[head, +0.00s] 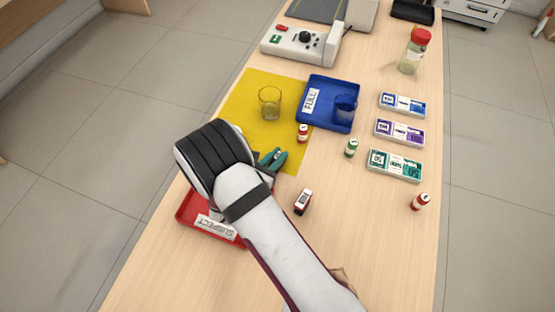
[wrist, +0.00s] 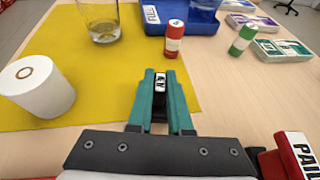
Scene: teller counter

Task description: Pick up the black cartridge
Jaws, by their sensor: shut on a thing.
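The black cartridge (wrist: 160,84), with a white label on its end, sits between the teal fingers of my gripper (wrist: 160,80) in the wrist view. The fingers are shut on it from both sides and hide most of its body. In the head view my gripper (head: 273,160) is at the lower edge of the yellow mat, and the cartridge is mostly covered by the fingers. I cannot tell whether the cartridge is clear of the counter.
A yellow mat (head: 240,110) holds a glass (head: 269,102). A white roll (wrist: 38,87) stands left of my gripper.

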